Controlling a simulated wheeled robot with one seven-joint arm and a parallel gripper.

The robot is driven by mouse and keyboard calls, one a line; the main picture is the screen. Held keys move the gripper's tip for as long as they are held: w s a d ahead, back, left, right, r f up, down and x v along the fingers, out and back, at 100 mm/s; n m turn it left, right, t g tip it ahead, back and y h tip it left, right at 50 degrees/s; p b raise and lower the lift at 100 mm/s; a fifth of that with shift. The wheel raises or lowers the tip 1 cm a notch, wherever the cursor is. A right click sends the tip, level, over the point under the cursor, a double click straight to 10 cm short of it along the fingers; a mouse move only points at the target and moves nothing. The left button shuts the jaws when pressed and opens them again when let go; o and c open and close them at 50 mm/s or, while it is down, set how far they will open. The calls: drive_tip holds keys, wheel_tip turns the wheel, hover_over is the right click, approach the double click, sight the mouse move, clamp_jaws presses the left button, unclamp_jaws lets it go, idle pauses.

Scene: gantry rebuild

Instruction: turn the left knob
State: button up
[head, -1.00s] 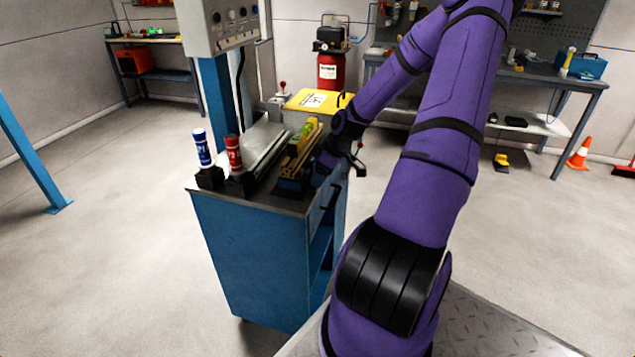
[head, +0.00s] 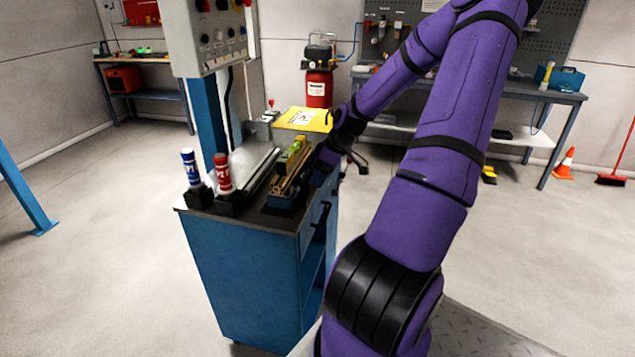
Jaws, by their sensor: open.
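A grey control panel (head: 210,62) stands on a blue post at the upper left, its top cut off by the frame. Small dark knobs sit in a row on its front, with the leftmost knob (head: 205,39) near the panel's left side. Larger black and red controls show above the row. My gripper (head: 356,160) is black and open, low beside the right side of the blue cart, well below and to the right of the panel. It is small and partly hidden by my purple arm. It is apart from the knobs.
The blue cart (head: 245,275) carries a blue marker-like tube (head: 189,166), a red one (head: 222,172), a metal rail and a vise-like fixture (head: 288,180) with a yellow-green level. A yellow sheet (head: 303,119) lies behind.

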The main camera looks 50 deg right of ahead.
drive_tip(key=s+a+f+m+g+y, duration=0.1)
drive_tip(key=s+a+f+m+y, duration=0.3)
drive_tip(key=s+f+m, duration=0.15)
drive_tip(key=m+t+h, duration=0.2)
drive_tip(key=m+t, duration=1.3)
drive_tip(key=m, duration=1.3)
approach(308, 202)
drive_tip(key=x, duration=0.9)
drive_tip(key=shift+w+a+r, duration=0.1)
drive_tip(key=shift+a, duration=0.1)
drive_tip(key=c, duration=0.9)
drive_tip(key=shift+m, duration=0.35)
